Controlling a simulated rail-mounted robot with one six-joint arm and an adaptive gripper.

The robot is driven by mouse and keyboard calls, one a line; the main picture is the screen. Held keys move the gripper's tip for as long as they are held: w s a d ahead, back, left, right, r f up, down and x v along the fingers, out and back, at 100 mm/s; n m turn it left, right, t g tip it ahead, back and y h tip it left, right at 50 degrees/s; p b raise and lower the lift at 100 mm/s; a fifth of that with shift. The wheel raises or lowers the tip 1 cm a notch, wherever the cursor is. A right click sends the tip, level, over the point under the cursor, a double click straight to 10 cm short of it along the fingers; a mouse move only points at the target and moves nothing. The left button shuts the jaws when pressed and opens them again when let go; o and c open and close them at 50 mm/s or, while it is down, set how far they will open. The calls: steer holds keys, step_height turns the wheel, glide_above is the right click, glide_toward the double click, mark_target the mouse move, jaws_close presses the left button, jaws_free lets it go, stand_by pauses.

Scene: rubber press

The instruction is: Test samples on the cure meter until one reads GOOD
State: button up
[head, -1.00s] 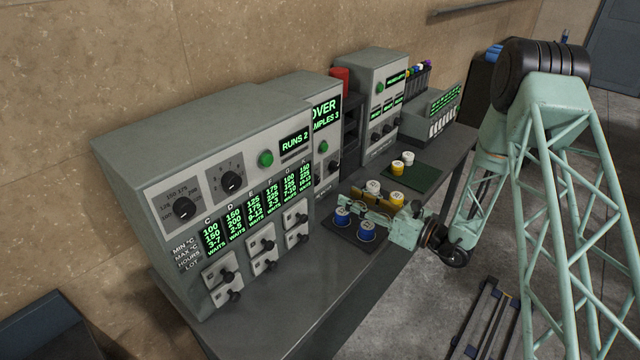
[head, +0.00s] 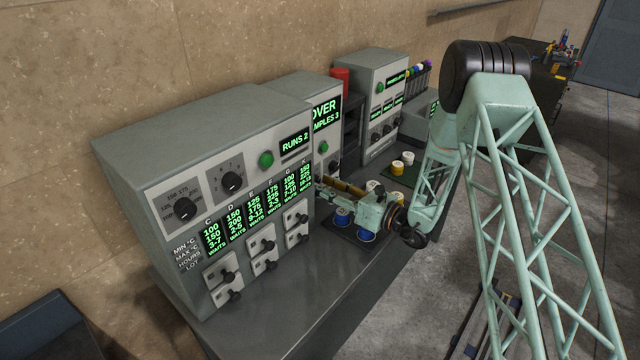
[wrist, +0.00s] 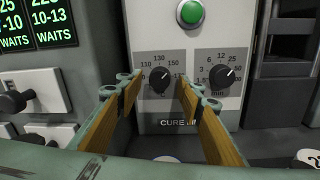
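The cure meter (head: 322,100) is the grey box behind the large front cabinet. Its visible display text reads OVER and, partly cut off, "MPLES 3". In the wrist view its front shows a green button (wrist: 190,13), a left temperature dial (wrist: 159,77) and a right minutes dial (wrist: 223,77). My gripper (wrist: 159,88) is open, its fingertips on either side of the left dial in that view; I cannot tell whether they touch it. Blue samples (head: 342,217) stand on the near dark mat, with a white sample (head: 372,186) partly hidden behind my gripper. A white sample (head: 407,158) and a yellow sample (head: 397,167) stand farther back.
The large front cabinet (head: 200,130) shows RUNS 2, dials and several levers, close left of my gripper. Another grey machine (head: 372,90) stands behind the cure meter, with a red cylinder (head: 340,80) beside it. The bench front (head: 290,310) is clear.

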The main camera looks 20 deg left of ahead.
steer(key=shift+x, duration=0.85)
steer(key=c, duration=0.9)
steer(key=shift+n+b, duration=0.4)
steer(key=shift+b, duration=0.2)
steer(key=n+b, duration=0.4)
steer(key=b, duration=0.1)
steer(key=shift+f, duration=0.1)
steer(key=n+b, duration=0.3)
steer(key=b, duration=0.1)
steer(key=shift+h+b, duration=0.3)
steer(key=shift+n+b, duration=0.35)
steer(key=shift+n, duration=0.15)
